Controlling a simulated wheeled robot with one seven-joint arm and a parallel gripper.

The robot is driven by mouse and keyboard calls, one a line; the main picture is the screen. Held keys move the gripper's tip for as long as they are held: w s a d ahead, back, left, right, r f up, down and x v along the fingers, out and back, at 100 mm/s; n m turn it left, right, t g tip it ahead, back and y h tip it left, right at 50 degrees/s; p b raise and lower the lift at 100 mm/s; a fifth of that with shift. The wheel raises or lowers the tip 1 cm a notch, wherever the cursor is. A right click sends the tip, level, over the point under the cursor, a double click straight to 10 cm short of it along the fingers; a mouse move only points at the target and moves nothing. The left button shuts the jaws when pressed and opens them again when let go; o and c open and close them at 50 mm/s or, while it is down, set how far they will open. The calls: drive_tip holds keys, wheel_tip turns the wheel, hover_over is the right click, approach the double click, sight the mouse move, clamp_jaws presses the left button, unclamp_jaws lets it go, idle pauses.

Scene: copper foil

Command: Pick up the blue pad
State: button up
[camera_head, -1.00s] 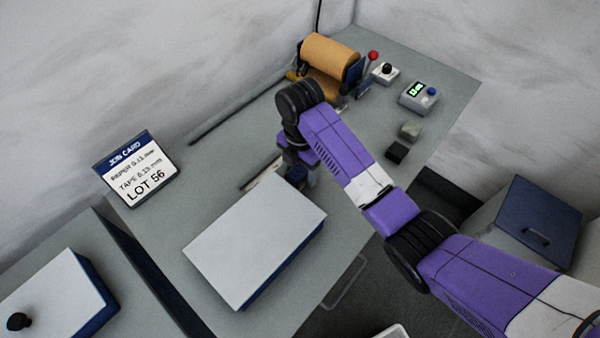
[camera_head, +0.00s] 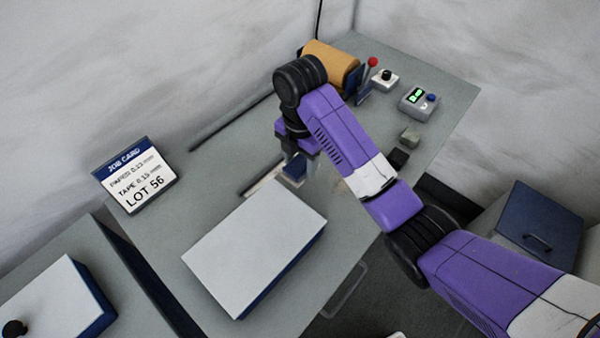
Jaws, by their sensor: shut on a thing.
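The blue pad (camera_head: 294,169) is a small dark blue block in the head view, just behind the far edge of the large white-topped block. My gripper (camera_head: 297,160) is above it, pointing down, shut on the pad. The fingers are partly hidden by my purple wrist. The pad appears held a little above the table, but the gap below it is hard to judge.
A white-topped blue block (camera_head: 255,245) lies close in front of my gripper. A job card (camera_head: 136,175) stands at left. An orange roll (camera_head: 330,62), a red-knobbed lever (camera_head: 372,62), a knob box (camera_head: 384,79) and a green display box (camera_head: 419,100) stand at the back. Small dark blocks lie right.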

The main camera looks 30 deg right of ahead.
sight(300, 162)
wheel_tip(300, 162, up, 6)
drive_tip(key=p, duration=0.4)
drive_tip(key=shift+w+d+r, duration=0.1)
drive_tip(key=shift+r, duration=0.3)
wheel_tip(300, 162, up, 7)
drive_tip(key=shift+r, duration=0.1)
